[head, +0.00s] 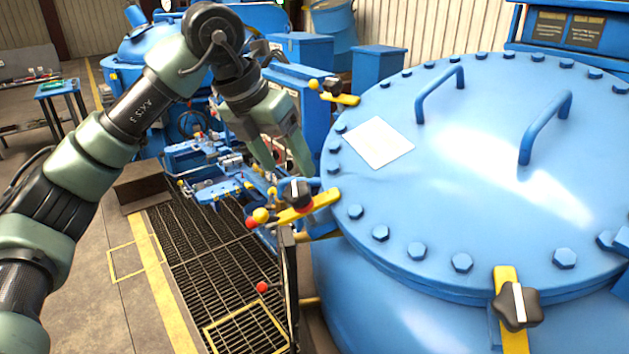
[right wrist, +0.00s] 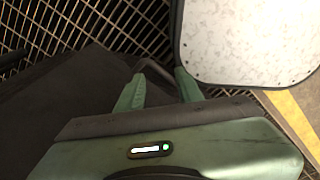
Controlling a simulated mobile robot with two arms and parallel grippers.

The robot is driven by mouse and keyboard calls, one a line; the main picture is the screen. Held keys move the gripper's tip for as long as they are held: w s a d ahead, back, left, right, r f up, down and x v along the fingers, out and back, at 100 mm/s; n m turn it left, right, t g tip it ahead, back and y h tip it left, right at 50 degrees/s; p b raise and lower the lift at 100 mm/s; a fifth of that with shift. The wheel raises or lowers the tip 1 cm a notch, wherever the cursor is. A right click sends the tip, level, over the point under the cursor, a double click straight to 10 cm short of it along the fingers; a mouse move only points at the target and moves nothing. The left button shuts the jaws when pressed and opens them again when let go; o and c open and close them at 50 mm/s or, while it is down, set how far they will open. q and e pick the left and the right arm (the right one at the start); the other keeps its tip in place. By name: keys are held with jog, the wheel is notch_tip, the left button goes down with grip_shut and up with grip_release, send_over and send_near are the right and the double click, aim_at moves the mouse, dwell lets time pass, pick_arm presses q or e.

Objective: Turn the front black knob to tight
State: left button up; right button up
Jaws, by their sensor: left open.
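Three black knobs show on yellow clamps around the large blue lid (head: 470,190). A star-shaped knob (head: 516,305) with a pale pointer is on the clamp at the near edge. A second knob (head: 298,193) is at the lid's left edge, and a third knob (head: 332,86) is farther back. My left gripper (head: 289,166) points down just above the second knob, with its fingers apart and empty; I cannot tell whether it touches the knob. My right gripper (right wrist: 160,76) shows only in the right wrist view, its green fingers apart; no knob shows there.
Two blue handles (head: 440,92) (head: 545,128) and a white sheet (head: 375,143) are on the lid. Rim bolts surround it. A metal grating (head: 215,265) covers the floor at left. A pale panel (right wrist: 250,42) stands close to the right gripper.

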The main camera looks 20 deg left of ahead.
aim_at(296, 187)
pick_arm(q)
notch_tip(296, 187, down, 4)
jog(key=shift+w+d+r+p, duration=0.15)
jog(key=shift+r+p, duration=0.1)
jog(key=shift+p, duration=0.4)
jog(key=x, duration=0.3)
jog(key=shift+w+d+p, duration=0.15)
jog(key=shift+p, duration=0.2)
jog(key=shift+f, duration=0.15)
jog(key=c, duration=1.4)
pick_arm(e)
jog(key=shift+s+a+r, duration=0.35)
jog(key=shift+r, duration=0.2)
jog(key=shift+s+a+r, duration=0.3)
jog(key=shift+a+r, duration=0.05)
jog(key=shift+r, duration=0.15)
